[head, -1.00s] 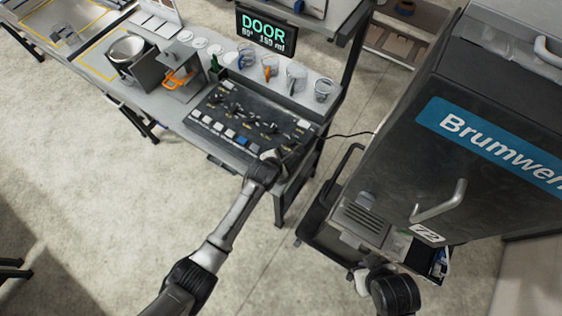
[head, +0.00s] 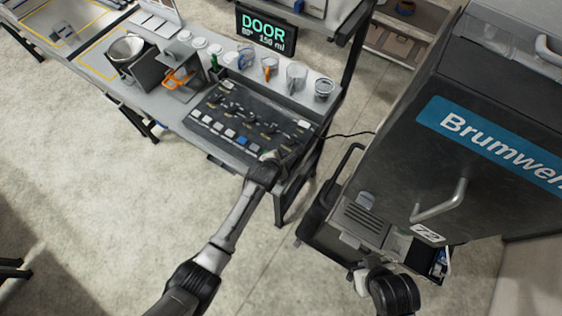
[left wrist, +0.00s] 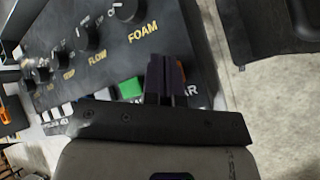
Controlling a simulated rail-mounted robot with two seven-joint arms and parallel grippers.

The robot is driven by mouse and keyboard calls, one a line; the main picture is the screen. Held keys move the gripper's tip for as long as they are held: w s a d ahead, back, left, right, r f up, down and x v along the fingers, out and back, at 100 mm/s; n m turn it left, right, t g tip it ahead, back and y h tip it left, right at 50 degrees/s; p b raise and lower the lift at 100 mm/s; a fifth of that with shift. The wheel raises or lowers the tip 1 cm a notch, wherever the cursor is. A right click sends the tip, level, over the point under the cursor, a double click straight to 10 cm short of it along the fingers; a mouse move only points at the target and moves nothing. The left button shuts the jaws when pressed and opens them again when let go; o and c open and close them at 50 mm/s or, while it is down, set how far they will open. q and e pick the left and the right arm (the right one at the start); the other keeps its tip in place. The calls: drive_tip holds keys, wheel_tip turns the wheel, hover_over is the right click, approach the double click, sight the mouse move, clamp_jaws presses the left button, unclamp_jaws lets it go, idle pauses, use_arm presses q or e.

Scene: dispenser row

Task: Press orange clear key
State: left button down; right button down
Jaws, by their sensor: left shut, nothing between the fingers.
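The dark control panel (head: 250,115) on the bench has a row of keys along its front edge. My left gripper (head: 270,157) is at the panel's front right corner. In the left wrist view the shut, empty fingers (left wrist: 167,75) are over the key row, just right of a green key (left wrist: 131,89). The letters "AR" of a label show right of the fingers. The orange key is mostly hidden behind them; only a thin brownish-orange sliver (left wrist: 182,70) shows. I cannot tell whether the fingertips touch it. My right gripper (head: 362,281) is low beside the dark cabinet, partly hidden.
Knobs labelled TEMP, FLOW and FOAM (left wrist: 126,10) stand behind the keys. Several cups and jugs (head: 297,75) line the bench behind the panel. A display (head: 266,30) reads DOOR. A large dark Brumwerk-like labelled cabinet (head: 450,110) stands at right. The floor in front is clear.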

use_arm(q)
drive_tip(key=shift+f, duration=0.2)
idle(0.6)
drive_tip(key=shift+f, duration=0.25)
idle(0.4)
drive_tip(key=shift+r+p, duration=0.65)
drive_tip(key=shift+r, duration=0.25)
